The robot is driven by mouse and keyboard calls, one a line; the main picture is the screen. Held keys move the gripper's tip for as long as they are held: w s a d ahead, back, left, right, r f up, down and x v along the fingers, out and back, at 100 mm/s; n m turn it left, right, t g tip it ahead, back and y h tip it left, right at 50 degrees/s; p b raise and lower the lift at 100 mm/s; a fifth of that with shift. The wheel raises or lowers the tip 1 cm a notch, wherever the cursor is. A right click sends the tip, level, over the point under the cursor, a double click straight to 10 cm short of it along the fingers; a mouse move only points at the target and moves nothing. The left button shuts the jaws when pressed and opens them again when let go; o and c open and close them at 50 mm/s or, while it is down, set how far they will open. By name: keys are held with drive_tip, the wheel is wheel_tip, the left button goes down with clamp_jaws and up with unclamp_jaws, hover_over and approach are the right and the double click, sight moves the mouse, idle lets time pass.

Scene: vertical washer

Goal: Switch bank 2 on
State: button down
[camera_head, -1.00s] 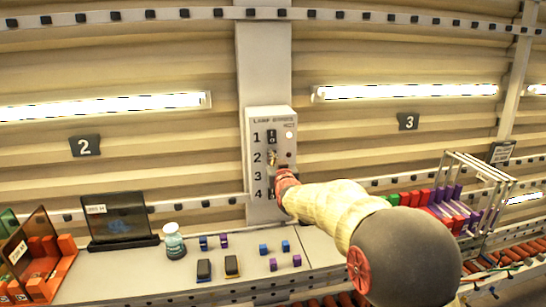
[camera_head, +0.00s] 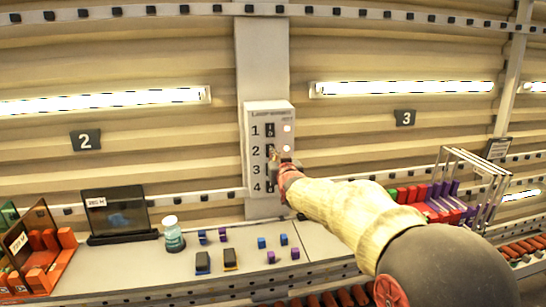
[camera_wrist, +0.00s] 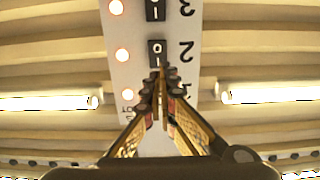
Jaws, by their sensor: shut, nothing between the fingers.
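The grey switch box (camera_head: 281,111) is fixed to the post and has a column of black rocker switches numbered 1 to 4. Switch 2 (camera_wrist: 157,52) shows just beyond my fingertips in the wrist view, which sees the box upside down. The bank 1 lamp (camera_head: 288,128) is lit too. My gripper (camera_wrist: 161,77) is shut and empty, with its tips by the bank 2 row; contact cannot be told. My gripper hides part of the lower rows in the head view.
Light tubes (camera_head: 402,88) glow on the wall on both sides of the post. Below, a bench holds a jar (camera_head: 174,235), a dark screen (camera_head: 116,214), small blocks and orange bins (camera_head: 40,262). A wire rack (camera_head: 470,185) stands at right.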

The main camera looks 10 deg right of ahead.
drive_tip(key=s+r+b, duration=0.1)
drive_tip(key=s, duration=0.6)
drive_tip(key=shift+s, duration=0.3)
drive_tip(key=shift+w, duration=0.1)
drive_tip(key=s+f+g, duration=0.3)
drive_tip(key=s+f, duration=0.1)
drive_tip(key=f, duration=0.3)
drive_tip(key=s+f+g, duration=0.3)
drive_tip(key=f, duration=0.4)
drive_tip(key=s+f+g+b, duration=0.1)
drive_tip(key=s+f+b, duration=0.4)
drive_tip(key=s, duration=0.7)
drive_tip(key=s+f+g+b, duration=0.2)
drive_tip(key=s+f+b, duration=0.3)
drive_tip(key=s, duration=0.8)
drive_tip(key=s+f+g+b, duration=0.2)
drive_tip(key=s+f+b, duration=0.3)
drive_tip(key=s, duration=0.8)
drive_tip(key=shift+s+d+f, duration=0.25)
drive_tip(key=shift+f, duration=1.15)
